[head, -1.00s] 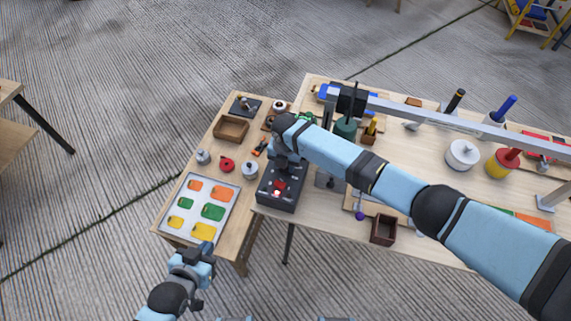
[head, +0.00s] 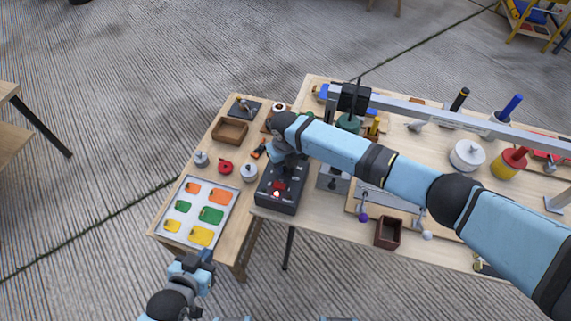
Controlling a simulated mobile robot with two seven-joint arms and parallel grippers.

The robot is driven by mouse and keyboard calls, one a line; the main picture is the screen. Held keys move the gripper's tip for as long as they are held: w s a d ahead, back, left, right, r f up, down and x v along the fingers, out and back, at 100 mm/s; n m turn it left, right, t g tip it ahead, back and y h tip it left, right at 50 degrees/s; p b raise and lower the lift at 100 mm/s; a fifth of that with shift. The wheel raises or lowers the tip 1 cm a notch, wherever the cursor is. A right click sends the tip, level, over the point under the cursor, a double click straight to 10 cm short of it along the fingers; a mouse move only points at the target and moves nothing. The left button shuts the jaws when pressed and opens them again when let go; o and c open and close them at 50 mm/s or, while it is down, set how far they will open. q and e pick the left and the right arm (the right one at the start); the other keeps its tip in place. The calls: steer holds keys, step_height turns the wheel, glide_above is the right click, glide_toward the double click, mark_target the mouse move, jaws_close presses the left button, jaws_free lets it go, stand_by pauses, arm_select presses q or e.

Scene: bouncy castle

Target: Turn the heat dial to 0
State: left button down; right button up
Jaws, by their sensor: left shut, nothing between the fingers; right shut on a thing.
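A black control box (head: 270,200) stands on the table near the joint between the two wooden tables. Its top carries a red part (head: 280,186) and a small pale light (head: 276,195). My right gripper (head: 283,170) points down onto the far part of the box top and is shut. The heat dial is hidden under it, so its setting cannot be read. My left gripper (head: 199,262) is shut and empty, low in front of the small table, apart from the box.
A white tray with orange, green and yellow pieces (head: 228,195) lies left of the box. Grey weights (head: 249,172) and a red round part (head: 226,167) are close by. An open brown box (head: 388,233) stands at the front edge. A metal beam (head: 440,112) crosses behind my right arm.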

steer(key=shift+n, duration=0.3)
steer(key=o, duration=0.9)
steer(key=shift+o, duration=0.2)
step_height(320, 180, up, 14)
steer(key=shift+b, duration=0.45)
steer(key=shift+f, duration=0.1)
